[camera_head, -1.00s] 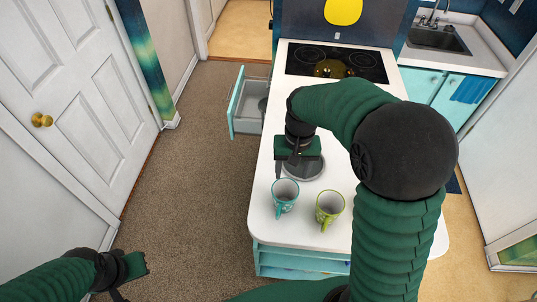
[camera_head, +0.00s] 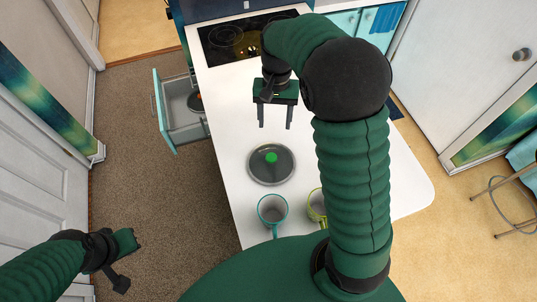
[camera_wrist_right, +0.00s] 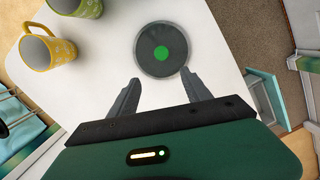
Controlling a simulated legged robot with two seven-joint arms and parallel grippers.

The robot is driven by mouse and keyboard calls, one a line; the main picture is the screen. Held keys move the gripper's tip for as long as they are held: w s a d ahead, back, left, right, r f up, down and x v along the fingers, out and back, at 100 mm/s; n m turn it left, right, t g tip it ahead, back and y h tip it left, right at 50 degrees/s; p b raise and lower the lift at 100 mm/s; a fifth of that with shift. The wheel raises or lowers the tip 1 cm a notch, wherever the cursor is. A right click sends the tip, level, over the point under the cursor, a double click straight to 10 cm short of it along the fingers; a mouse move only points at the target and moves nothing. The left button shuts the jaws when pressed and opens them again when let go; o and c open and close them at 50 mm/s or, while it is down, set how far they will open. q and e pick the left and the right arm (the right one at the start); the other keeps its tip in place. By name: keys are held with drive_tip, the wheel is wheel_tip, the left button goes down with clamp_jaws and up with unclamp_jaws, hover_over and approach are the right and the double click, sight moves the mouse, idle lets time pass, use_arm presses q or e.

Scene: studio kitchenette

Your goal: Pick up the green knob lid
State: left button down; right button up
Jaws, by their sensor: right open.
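The lid (camera_head: 257,174) is a round dark grey disc with a green knob (camera_head: 271,158) at its centre. It lies flat on the white counter, and it also shows whole in the right wrist view (camera_wrist_right: 147,63). My right gripper (camera_head: 275,126) is open and empty, with its fingers apart. It is on the stove side of the lid, and its fingertips stop short of the rim in the wrist view. My left gripper (camera_head: 122,262) is at the lower left, over the carpet and far from the lid; its jaw opening is unclear.
A teal mug (camera_head: 272,212) and a green mug (camera_head: 316,206), partly behind my arm, stand on the near side of the lid. An open drawer (camera_head: 183,128) sticks out left of the counter (camera_head: 228,110). The black stove (camera_head: 222,38) is at the far end.

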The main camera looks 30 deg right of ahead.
hover_over(271, 156)
drive_tip(key=f, duration=0.8)
drive_tip(key=shift+w+p, duration=0.2)
drive_tip(key=shift+p, duration=0.15)
drive_tip(key=f, duration=0.2)
drive_tip(key=f+p, duration=0.1)
drive_tip(key=f, duration=0.3)
drive_tip(key=shift+s+d, duration=0.3)
drive_tip(key=shift+f+p, duration=0.3)
drive_tip(key=shift+f, duration=0.05)
drive_tip(key=shift+w+a, duration=0.1)
drive_tip(key=shift+a, duration=0.3)
drive_tip(key=c, duration=0.9)
drive_tip(key=shift+d, duration=0.2)
clamp_jaws()
use_arm(q)
drive_tip(key=shift+a+v, duration=0.15)
drive_tip(key=shift+v, duration=0.45)
drive_tip(key=shift+a+v, duration=0.15)
drive_tip(key=shift+v, duration=0.5)
